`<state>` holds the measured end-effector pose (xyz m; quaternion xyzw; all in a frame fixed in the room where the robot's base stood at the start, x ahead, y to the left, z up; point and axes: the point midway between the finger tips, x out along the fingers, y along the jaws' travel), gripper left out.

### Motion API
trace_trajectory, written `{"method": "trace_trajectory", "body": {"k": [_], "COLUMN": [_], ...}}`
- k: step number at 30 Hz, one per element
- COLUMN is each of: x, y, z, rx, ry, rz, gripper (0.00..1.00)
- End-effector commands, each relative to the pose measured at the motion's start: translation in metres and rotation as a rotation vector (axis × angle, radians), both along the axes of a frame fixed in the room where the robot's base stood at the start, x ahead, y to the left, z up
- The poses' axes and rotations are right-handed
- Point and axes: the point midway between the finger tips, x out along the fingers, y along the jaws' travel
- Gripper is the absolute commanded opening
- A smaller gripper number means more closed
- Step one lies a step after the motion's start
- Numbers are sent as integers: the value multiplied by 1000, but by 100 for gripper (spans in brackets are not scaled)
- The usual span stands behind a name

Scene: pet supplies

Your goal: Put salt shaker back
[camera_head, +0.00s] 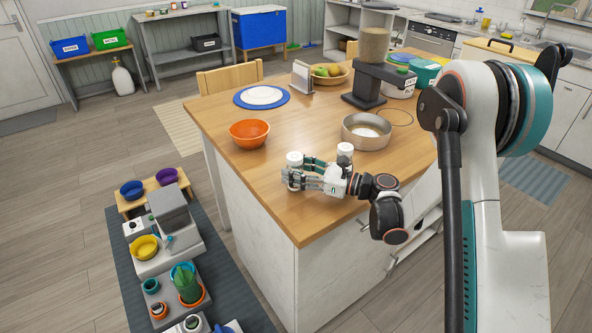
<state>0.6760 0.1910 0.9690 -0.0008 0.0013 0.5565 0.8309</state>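My gripper (294,178) is low over the front corner of the wooden island top (240,180), its fingers pointing left. A small white shaker-like container (294,158) is right at the fingertips, its lower part hidden by them. I cannot tell whether the fingers are closed on it or just in front of it. A second small white container (345,149) stands behind my wrist, beside the metal bowl, its base partly hidden. Neither label is readable, so I cannot tell which is the salt shaker.
The metal pet bowl (366,134) is right of the second container. An orange bowl (249,136) and a blue-rimmed plate (262,97) lie left and behind. A dark feeder-like stand (366,92) stands farther back. The island top is clear around the orange bowl.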

Motion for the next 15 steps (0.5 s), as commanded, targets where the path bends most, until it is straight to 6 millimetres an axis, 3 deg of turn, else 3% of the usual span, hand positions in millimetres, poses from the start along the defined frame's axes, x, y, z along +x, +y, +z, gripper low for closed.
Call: {"method": "trace_trajectory", "body": {"k": [13, 15], "x": [0, -2], "y": [0, -9], "z": [5, 5], "rx": [0, 0], "ry": [0, 0], "rz": [0, -3], "gripper": [60, 60]}}
